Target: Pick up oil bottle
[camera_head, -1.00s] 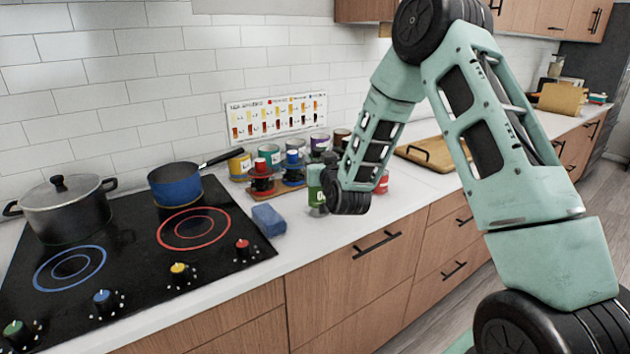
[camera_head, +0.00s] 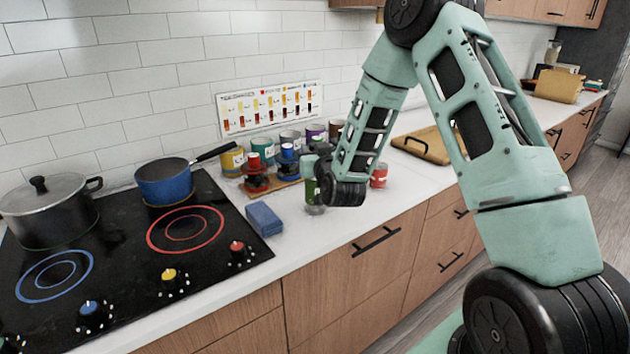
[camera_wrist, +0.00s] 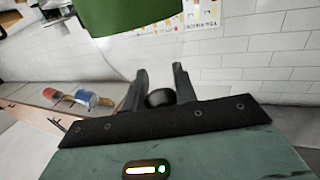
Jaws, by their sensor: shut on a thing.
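The oil bottle (camera_head: 312,192), with a green body, stands upright at the front of the white counter, right of the blue sponge. My gripper (camera_head: 312,163) is at its upper part, and my wrist hides its right side. In the wrist view, a large green surface (camera_wrist: 130,22), which looks like the bottle's body, fills the top. My two fingers (camera_wrist: 160,80) are on either side of a dark round piece (camera_wrist: 160,98), apparently the bottle's top, and are shut on it. I cannot tell whether the bottle's base touches the counter.
A blue sponge (camera_head: 264,219) lies left of the bottle. The cooktop (camera_head: 120,262) holds a blue saucepan (camera_head: 164,183) and a lidded pot (camera_head: 48,212). A cutting board (camera_head: 425,146) lies farther right.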

